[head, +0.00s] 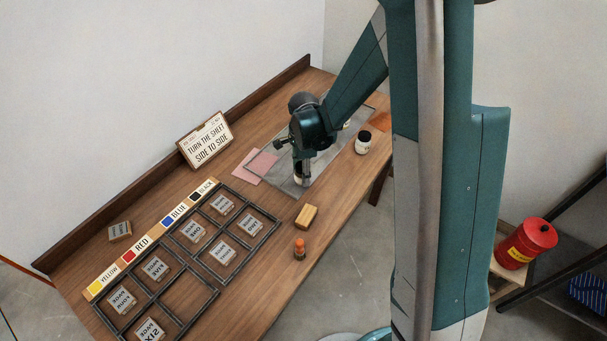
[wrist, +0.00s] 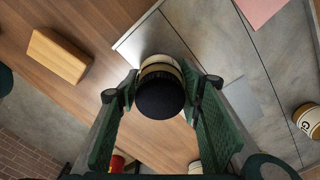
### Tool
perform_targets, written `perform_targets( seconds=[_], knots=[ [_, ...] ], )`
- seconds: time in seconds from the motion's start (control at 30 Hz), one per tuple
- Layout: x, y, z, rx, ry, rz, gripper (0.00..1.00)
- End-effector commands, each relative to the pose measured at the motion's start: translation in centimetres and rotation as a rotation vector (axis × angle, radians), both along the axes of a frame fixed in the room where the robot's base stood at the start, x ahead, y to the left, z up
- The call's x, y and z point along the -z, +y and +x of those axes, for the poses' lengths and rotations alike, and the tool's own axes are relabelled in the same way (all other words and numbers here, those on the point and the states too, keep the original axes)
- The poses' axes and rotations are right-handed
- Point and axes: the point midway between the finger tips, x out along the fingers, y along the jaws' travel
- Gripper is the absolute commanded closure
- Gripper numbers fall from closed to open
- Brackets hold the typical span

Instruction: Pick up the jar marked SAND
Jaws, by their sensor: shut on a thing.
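My gripper (head: 303,172) points down over the grey metal sheet on the table. In the wrist view its two green fingers are shut on a jar (wrist: 160,66), one on each side of it. This jar has a black lid and a cream body with a brown band. In the head view only a bit of the pale jar (head: 300,182) shows under the fingers. I cannot read its label, so I cannot tell whether it says SAND, nor whether it touches the sheet. A cream jar with a letter G (wrist: 308,120) stands at the wrist view's right edge.
Another dark-lidded jar (head: 363,142) stands to the right of my gripper. A wooden block (head: 307,216) and an orange-topped bottle (head: 299,249) are near the front edge. A black grid frame (head: 217,287) with several labelled pieces lies left. Pink sheets (head: 252,166) lie close by.

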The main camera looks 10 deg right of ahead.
Motion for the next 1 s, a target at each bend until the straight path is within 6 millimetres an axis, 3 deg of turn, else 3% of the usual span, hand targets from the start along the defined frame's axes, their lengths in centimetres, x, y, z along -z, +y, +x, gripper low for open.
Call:
perform_targets(
  seconds=[0.6,1.0],
  knots=[
    [-7.3,0.0,0.0,0.0,0.001,0.001,0.79],
    [-9.2,0.0,0.0,0.0,0.001,0.001,0.79]
  ],
)
